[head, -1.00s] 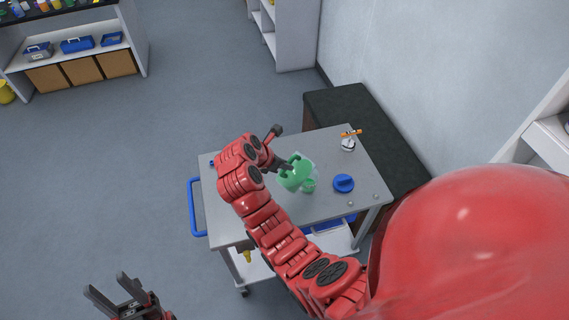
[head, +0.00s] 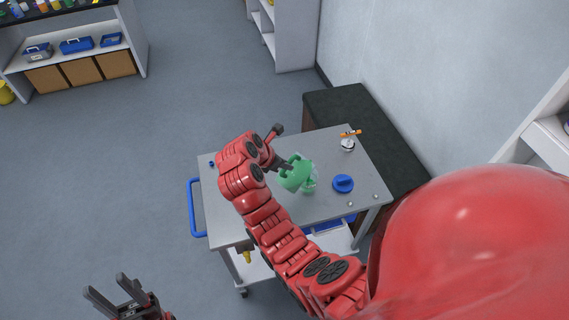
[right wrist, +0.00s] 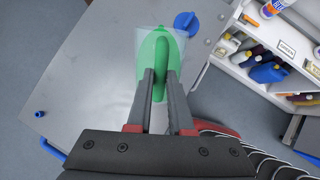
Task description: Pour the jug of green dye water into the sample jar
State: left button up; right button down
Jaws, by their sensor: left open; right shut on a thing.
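The green jug (head: 296,175) is held tilted above the cart top by my right gripper (head: 284,164). In the right wrist view, the fingers (right wrist: 160,75) are shut on the handle of the jug (right wrist: 162,46). A clear sample jar (head: 311,185) shows partly beside and below the jug, mostly hidden by it. I cannot tell whether liquid is flowing or how full the jar is. My left gripper (head: 107,285) is open and empty, away from the cart.
The grey cart (head: 235,220) has a blue handle (head: 194,207). A blue lid-like piece (head: 343,183) lies right of the jug. A small vessel with an orange item (head: 348,143) stands at the far corner. A dark-topped bench (head: 380,140) adjoins the cart.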

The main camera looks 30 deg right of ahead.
jog(key=shift+d, duration=0.1)
dwell(0.6)
jog(key=shift+w+d+r+y, duration=0.1)
jog(key=shift+d+y, duration=0.1)
jog(key=shift+y, duration=0.2)
jog(key=shift+d, duration=0.15)
dwell(1.8)
jog(key=shift+s+a+f+h, duration=0.1)
jog(key=shift+a+f+h, duration=0.15)
jog(key=shift+a+h, duration=0.2)
jog(key=shift+s+a+f+h, duration=0.1)
jog(key=shift+a+f+h, duration=0.15)
jog(key=shift+a+h, duration=0.2)
jog(key=shift+s+a+t+h, duration=0.1)
jog(key=shift+a+t+h, duration=0.2)
jog(key=shift+a+h, duration=0.45)
jog(key=shift+d, duration=0.25)
jog(key=shift+f, duration=0.15)
